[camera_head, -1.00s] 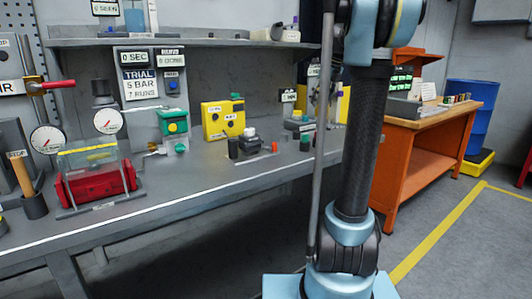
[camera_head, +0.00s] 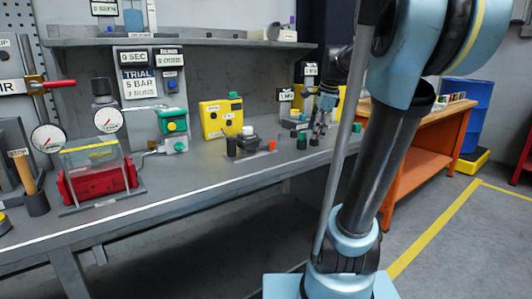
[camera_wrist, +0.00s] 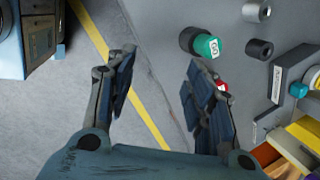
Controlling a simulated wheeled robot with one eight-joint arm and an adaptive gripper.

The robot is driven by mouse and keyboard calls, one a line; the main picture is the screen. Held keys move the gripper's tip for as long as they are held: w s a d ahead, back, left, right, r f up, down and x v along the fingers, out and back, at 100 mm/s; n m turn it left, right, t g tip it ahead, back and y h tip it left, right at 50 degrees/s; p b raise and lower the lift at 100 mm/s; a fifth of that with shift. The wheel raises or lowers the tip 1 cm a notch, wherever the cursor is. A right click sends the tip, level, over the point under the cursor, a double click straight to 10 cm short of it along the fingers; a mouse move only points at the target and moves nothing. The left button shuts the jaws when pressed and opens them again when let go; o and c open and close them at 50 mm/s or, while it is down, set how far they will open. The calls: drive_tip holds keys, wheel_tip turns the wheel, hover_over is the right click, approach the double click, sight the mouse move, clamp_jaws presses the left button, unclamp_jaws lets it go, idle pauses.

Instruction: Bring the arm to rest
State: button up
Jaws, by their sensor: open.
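My gripper (camera_head: 322,112) is at the right end of the grey workbench (camera_head: 225,181), seen beyond my arm in the head view. In the wrist view my gripper (camera_wrist: 160,82) has its two fingers wide apart, with nothing between them. Grey floor and the bench edge show behind the gap. A black cylinder with a green top (camera_wrist: 206,45) lies just to the right of the gap. A small red thing (camera_wrist: 222,87) is partly hidden behind the right finger. My arm leans across the right half of the head view.
Nearby are grey cylinders (camera_wrist: 259,49), a blue knob (camera_wrist: 298,90) and a yellow box (camera_wrist: 307,132). Another yellow box (camera_head: 220,118) and a red cylinder under a clear guard (camera_head: 100,181) stand on the bench. An orange table (camera_head: 430,155) is at right; the floor (camera_head: 470,245) is open.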

drive_tip(key=s+f+n+h, duration=0.1)
drive_tip(key=s+f+n, duration=1.7)
drive_tip(key=s+f, duration=0.4)
drive_tip(key=shift+s+f+g+h, duration=0.3)
drive_tip(key=shift+s+f+g, duration=0.1)
drive_tip(key=shift+s, duration=0.45)
drive_tip(key=shift+w+f, duration=0.2)
drive_tip(key=shift+w, duration=0.25)
